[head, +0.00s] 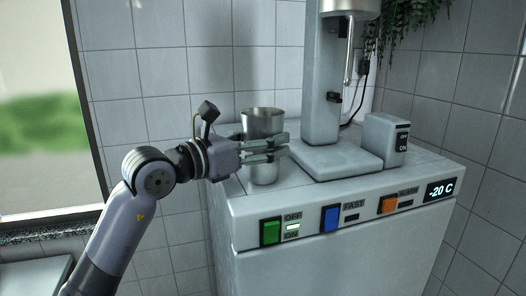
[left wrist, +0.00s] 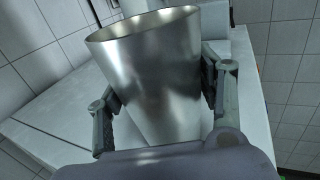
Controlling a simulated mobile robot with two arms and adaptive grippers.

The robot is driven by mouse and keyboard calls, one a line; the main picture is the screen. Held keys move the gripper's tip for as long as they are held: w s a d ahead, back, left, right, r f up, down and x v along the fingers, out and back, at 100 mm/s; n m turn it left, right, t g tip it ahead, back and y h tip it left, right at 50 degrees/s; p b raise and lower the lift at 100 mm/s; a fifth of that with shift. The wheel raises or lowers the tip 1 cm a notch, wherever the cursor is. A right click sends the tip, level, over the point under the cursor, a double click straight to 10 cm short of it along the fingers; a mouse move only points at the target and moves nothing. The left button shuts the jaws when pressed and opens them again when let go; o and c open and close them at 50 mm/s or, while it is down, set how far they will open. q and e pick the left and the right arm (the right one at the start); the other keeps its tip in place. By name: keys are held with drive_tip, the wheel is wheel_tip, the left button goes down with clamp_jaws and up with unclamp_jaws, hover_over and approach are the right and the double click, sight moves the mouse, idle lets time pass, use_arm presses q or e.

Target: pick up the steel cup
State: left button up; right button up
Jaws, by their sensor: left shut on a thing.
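The steel cup (head: 263,123) is a plain metal cup with a wide open mouth. It is upright at the left end of the machine's white top. My left gripper (head: 264,149) reaches it from the left and is shut around its middle. In the left wrist view the cup (left wrist: 158,75) sits between the two fingers (left wrist: 162,112), one on each side. I cannot tell whether the cup's base touches the top, as the gripper hides part of its lower body. My right gripper is not in view.
A mixer stand (head: 323,105) rises from the white top (head: 300,182), right of the cup. A small grey box (head: 385,139) stands right of it. The front panel has green (head: 270,232), blue (head: 331,218) and orange (head: 388,204) switches. A tiled wall (head: 225,60) is close behind.

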use_arm(q)
drive_tip(key=shift+r, duration=0.1)
drive_tip(key=shift+c, duration=1.4)
drive_tip(key=shift+a, duration=0.1)
drive_tip(key=shift+r, duration=0.1)
wheel_tip(320, 180, up, 20)
drive_tip(key=b, duration=0.3)
